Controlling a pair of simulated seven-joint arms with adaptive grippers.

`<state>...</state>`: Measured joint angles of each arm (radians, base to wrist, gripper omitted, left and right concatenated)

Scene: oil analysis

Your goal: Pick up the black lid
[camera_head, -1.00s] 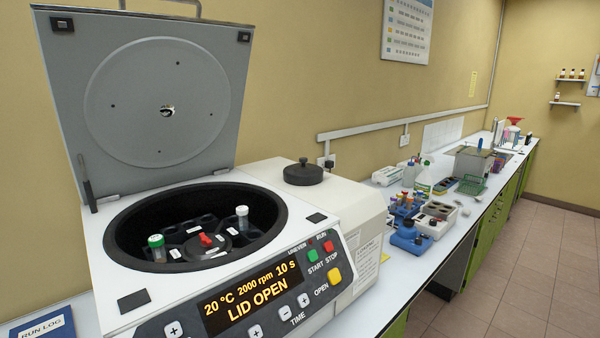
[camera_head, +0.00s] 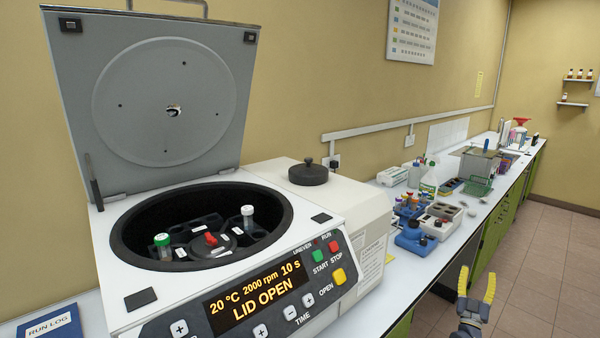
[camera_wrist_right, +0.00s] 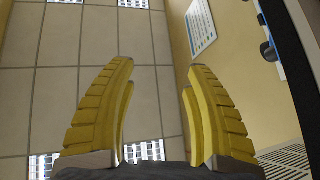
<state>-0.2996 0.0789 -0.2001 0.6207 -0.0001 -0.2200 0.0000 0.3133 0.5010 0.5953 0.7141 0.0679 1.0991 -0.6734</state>
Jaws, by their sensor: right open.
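The black lid (camera_head: 308,174) is a round dark disc with a small knob on top. It rests on the white top surface of the centrifuge (camera_head: 345,195), right of the open bowl. My right gripper (camera_head: 477,284) is at the lower right of the head view, right of the bench edge and well apart from the lid. Its yellow fingers are spread and empty. In the right wrist view the open fingers (camera_wrist_right: 158,90) point toward the ceiling and wall, with no lid between them. My left gripper is not in view.
The centrifuge's grey cover (camera_head: 160,95) stands open at the back left. Its bowl holds a green-capped tube (camera_head: 163,246) and a white-capped tube (camera_head: 248,217). Racks and bottles (camera_head: 425,210) crowd the bench further right. Space above the black lid is clear.

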